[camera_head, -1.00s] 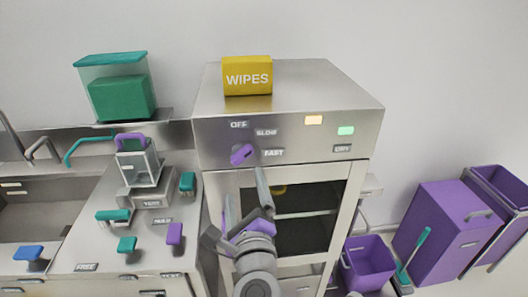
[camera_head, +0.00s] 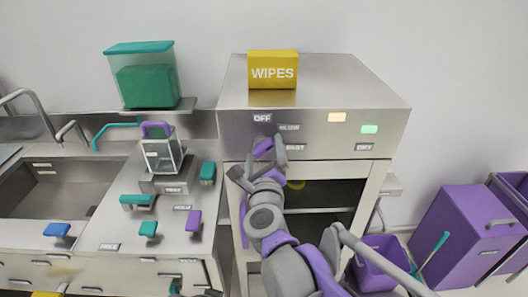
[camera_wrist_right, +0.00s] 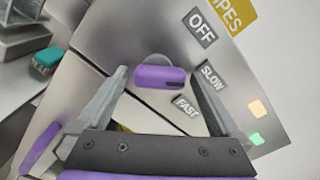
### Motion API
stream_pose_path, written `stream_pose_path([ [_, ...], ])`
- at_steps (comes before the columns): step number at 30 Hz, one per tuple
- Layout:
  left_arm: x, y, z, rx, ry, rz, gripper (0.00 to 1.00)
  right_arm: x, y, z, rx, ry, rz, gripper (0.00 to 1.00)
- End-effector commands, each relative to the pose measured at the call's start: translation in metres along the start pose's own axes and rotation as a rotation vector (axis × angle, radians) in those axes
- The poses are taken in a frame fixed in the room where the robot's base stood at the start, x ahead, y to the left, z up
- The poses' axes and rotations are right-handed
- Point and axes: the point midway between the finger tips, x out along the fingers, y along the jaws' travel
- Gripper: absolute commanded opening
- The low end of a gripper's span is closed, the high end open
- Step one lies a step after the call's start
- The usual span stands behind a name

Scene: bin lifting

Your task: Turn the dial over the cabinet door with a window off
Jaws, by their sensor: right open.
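The purple dial (camera_head: 263,147) is on the steel panel above the cabinet door with a dark window (camera_head: 325,222). The labels OFF (camera_head: 262,118), SLOW (camera_head: 289,127) and FAST (camera_head: 296,147) are around it. In the right wrist view the dial (camera_wrist_right: 158,78) has a dark mark at its right end, on the side of SLOW and FAST. My right gripper (camera_head: 258,160) is open in front of the dial. In the wrist view its fingers (camera_wrist_right: 158,64) are on either side of the dial, with gaps visible. My left gripper is not in view.
A yellow WIPES box (camera_head: 273,70) stands on the cabinet. A purple door handle (camera_head: 243,222) is below the dial. Purple bins (camera_head: 468,225) stand on the right.

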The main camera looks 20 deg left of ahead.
Motion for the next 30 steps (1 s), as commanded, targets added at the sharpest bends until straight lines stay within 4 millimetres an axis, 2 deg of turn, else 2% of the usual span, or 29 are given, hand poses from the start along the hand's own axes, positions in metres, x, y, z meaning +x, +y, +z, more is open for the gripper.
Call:
stream_pose_path([
  [5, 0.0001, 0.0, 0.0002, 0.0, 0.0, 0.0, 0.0, -0.0001, 0.0002, -0.0002, 0.0, 0.0, 0.0, 1.0],
  [6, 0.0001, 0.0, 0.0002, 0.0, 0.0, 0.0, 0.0, -0.0001, 0.0002, -0.0002, 0.0, 0.0, 0.0, 0.96],
  [18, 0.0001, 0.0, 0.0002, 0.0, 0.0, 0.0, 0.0, -0.0003, 0.0001, -0.0001, 0.0, 0.0, 0.0, 0.24],
  [19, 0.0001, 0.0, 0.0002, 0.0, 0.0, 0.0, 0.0, -0.0003, 0.0001, -0.0001, 0.0, 0.0, 0.0, 0.22],
  [30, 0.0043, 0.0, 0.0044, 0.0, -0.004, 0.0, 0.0, -0.0004, 0.0009, -0.0007, -0.074, 0.001, 0.001, 0.22],
])
